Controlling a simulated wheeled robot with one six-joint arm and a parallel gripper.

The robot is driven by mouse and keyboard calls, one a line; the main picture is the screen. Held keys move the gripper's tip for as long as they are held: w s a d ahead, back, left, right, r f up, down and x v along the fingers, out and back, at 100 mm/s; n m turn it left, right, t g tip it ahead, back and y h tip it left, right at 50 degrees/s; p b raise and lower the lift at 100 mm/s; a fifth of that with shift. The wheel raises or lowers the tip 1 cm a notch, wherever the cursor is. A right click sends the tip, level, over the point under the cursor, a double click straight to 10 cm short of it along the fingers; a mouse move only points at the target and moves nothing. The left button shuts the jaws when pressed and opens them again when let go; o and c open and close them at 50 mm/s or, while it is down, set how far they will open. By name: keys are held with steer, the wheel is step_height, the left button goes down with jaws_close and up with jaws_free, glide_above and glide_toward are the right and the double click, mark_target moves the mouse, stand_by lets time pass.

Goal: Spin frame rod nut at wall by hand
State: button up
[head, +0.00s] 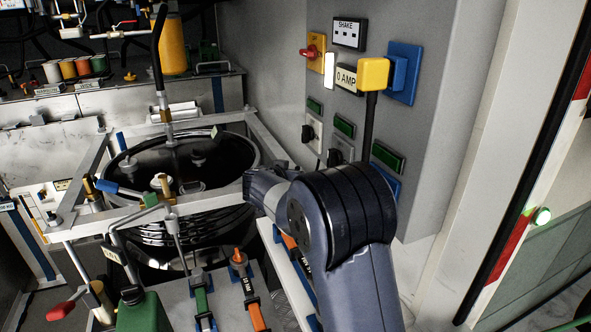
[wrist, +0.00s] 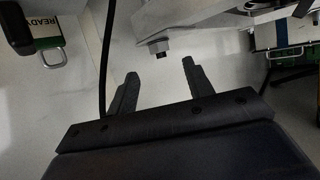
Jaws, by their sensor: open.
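In the wrist view a dark nut (wrist: 159,47) sits on a rod end below the pale metal frame (wrist: 190,15). My gripper (wrist: 158,68) is open and empty, its two dark fingers apart on either side below the nut. The nut is just beyond the fingertips and appears not to be touched. In the head view the silver frame (head: 277,142) surrounds a black round tank (head: 215,160). My arm reaches to the frame's right side by the wall, and it hides the nut there; my fingers cannot be made out.
A grey wall panel (head: 430,110) with sockets and a yellow plug (head: 373,74) on a black cable stands right of the frame. A green canister (head: 143,312) stands front left.

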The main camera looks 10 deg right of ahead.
steer(key=p+x, duration=0.2)
steer(key=x, duration=0.4)
steer(key=shift+w+d+f, duration=0.15)
steer(key=shift+w+f, duration=0.05)
steer(key=shift+w, duration=0.15)
steer(key=shift+c, duration=0.6)
steer(key=c, duration=0.9)
steer(key=b, duration=0.1)
steer(key=y+b, duration=0.1)
steer(key=b, duration=0.1)
steer(key=shift+d+f+n, duration=0.15)
steer(key=shift+f+n, duration=0.2)
steer(key=shift+n, duration=0.05)
steer(key=shift+s+d+n+t+y+b, duration=0.1)
steer(key=shift+n+t+y+b, duration=0.3)
steer(key=shift+b, duration=0.8)
steer(key=shift+d+r+n+y, duration=0.1)
steer(key=shift+r+n+y, duration=0.15)
steer(key=shift+n+y, duration=1.05)
steer(key=o, duration=1)
